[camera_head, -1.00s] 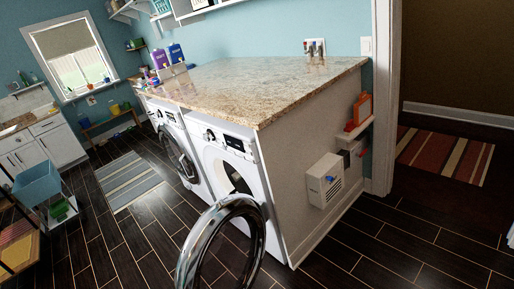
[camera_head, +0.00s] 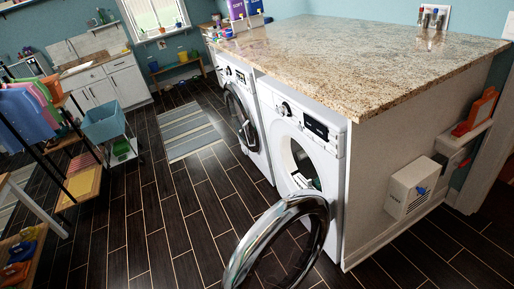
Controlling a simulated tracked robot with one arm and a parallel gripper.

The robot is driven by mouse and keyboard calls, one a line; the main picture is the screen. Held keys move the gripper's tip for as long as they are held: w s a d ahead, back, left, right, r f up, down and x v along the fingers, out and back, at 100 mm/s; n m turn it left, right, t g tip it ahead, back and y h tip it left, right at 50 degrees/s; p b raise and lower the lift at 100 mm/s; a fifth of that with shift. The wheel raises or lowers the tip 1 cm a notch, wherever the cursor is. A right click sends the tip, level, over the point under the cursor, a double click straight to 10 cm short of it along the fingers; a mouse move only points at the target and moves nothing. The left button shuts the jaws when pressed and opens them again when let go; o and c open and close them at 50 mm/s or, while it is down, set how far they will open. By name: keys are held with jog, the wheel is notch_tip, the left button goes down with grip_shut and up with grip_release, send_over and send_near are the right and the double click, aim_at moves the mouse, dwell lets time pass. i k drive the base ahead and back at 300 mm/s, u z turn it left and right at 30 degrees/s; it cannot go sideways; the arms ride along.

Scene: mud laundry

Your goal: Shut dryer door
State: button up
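The dryer (camera_head: 322,172) is a white front-loading machine under the granite countertop (camera_head: 372,55), at the near end of the counter. Its round door (camera_head: 238,257) has a shiny chrome rim and stands wide open, swung out toward me at the bottom centre. The dryer's round opening (camera_head: 299,163) shows partly behind the door rim. A second white machine (camera_head: 240,82) stands beyond it, and its dark round door (camera_head: 238,115) looks ajar, though I cannot be sure. My gripper is not in view.
A clothes rack (camera_head: 40,110) with coloured garments and a cart with a blue bin (camera_head: 103,122) stand at the left. A striped rug (camera_head: 187,130) lies on the dark plank floor (camera_head: 165,215), which is clear left of the door. A white box (camera_head: 410,188) juts from the counter's end panel.

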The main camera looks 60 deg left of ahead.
aim_at(239, 274)
jog(key=u, duration=1.2)
jog(key=k, duration=0.45)
jog(key=u, duration=0.15)
jog(key=i, duration=0.5)
jog(key=z, duration=0.1)
